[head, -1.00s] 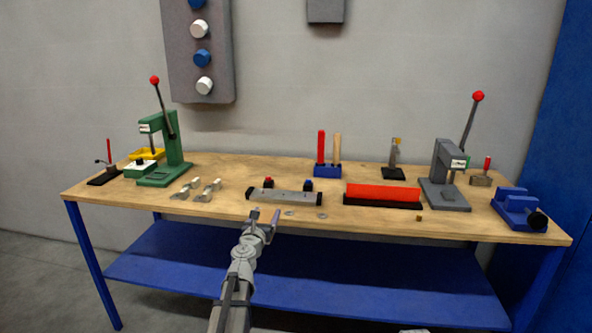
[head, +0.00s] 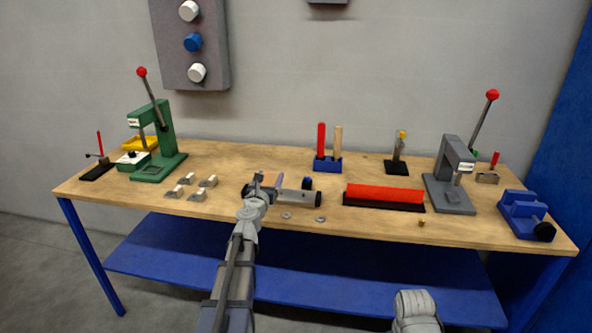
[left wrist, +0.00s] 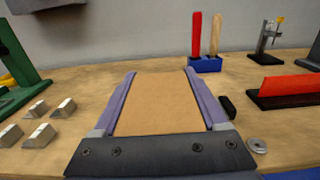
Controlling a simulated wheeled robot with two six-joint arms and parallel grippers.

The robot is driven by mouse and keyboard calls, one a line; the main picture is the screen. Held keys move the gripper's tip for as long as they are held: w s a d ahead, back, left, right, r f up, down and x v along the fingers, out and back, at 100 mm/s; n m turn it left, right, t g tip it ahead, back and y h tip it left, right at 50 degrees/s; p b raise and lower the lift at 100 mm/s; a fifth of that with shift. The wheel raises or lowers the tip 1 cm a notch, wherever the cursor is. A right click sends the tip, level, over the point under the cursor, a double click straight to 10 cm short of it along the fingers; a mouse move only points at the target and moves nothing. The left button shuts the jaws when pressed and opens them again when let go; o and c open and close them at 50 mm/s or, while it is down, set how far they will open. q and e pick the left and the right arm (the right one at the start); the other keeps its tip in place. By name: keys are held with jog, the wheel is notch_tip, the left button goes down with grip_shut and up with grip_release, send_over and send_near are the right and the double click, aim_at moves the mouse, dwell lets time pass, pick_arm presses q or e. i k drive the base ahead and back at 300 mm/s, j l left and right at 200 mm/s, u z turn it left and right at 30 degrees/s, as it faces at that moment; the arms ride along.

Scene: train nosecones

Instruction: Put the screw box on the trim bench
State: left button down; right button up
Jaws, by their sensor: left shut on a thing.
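My left gripper (head: 268,182) is shut on a plain brown box, which I take to be the screw box. In the left wrist view the box (left wrist: 160,105) fills the space between the two purple fingers. In the head view it is mostly hidden by the gripper, with only a small brownish patch showing. The trim bench (head: 390,228) is a wooden-topped table with blue legs and a lower blue shelf. I cannot tell whether the box touches the bench. My right gripper is not in view.
Small metal blocks (head: 197,195) lie left of the gripper, and a green press (head: 160,150) stands behind them. A red bar (head: 385,193), grey press (head: 450,180) and blue vise (head: 525,213) stand right. A tool holder (head: 327,165) is behind. Bare wood lies behind the gripper.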

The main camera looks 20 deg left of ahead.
aim_at(289, 173)
jog(key=i+j, duration=0.2)
jog(key=i, duration=0.35)
jog(key=i+j, duration=0.2)
jog(key=i, duration=0.35)
